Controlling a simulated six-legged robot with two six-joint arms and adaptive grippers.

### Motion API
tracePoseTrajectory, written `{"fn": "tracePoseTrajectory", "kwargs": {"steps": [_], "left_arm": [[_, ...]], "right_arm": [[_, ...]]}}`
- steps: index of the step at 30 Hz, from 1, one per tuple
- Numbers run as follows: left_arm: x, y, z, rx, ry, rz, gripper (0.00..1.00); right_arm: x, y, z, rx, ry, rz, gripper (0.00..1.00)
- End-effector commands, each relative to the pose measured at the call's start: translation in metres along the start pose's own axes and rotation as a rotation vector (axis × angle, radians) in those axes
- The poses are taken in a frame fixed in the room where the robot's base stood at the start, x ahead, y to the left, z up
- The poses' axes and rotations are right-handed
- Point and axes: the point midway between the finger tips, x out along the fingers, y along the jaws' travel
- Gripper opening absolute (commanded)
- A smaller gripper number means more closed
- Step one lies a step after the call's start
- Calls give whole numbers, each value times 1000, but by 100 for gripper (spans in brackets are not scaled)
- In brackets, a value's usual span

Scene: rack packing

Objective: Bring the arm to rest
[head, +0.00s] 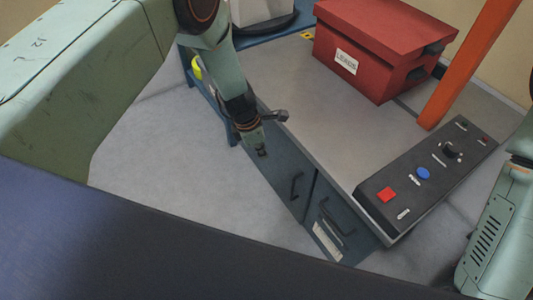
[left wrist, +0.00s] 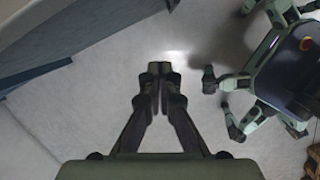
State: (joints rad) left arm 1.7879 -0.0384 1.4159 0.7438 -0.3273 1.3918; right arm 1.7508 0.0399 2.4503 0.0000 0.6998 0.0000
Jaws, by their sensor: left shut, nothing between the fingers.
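My left arm comes in from the upper left in the head view and hangs down beside the workbench. Its gripper (head: 261,152) points down in front of the bench's cabinet side, over the floor. In the left wrist view the gripper (left wrist: 159,70) has its two fingers together at the tips, with nothing between them and grey floor beyond. A green arm part of mine shows at the right edge of the head view, but the right gripper is not visible.
The workbench (head: 290,80) carries a red box (head: 375,50) labelled LEADS and a dark control panel (head: 428,178) with red and blue buttons. An orange post (head: 468,62) rises by the box. Cabinet handles stick out below. The floor (head: 160,150) left of the bench is clear.

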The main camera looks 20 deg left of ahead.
Motion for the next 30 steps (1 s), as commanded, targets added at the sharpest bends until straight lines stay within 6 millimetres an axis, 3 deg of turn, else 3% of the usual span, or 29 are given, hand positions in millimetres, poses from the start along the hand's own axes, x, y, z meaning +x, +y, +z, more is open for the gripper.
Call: {"fn": "tracePoseTrajectory", "kwargs": {"steps": [3,9,23,26,30], "left_arm": [[-27,0,2,0,0,0,0],[-53,-2,2,1,1,-1,0],[-62,-4,0,33,2,0,0],[-62,6,-4,160,23,50,0],[-57,2,-40,522,147,112,0]], "right_arm": [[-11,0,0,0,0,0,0],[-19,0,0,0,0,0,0],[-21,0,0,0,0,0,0],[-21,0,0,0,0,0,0],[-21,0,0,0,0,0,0]]}}
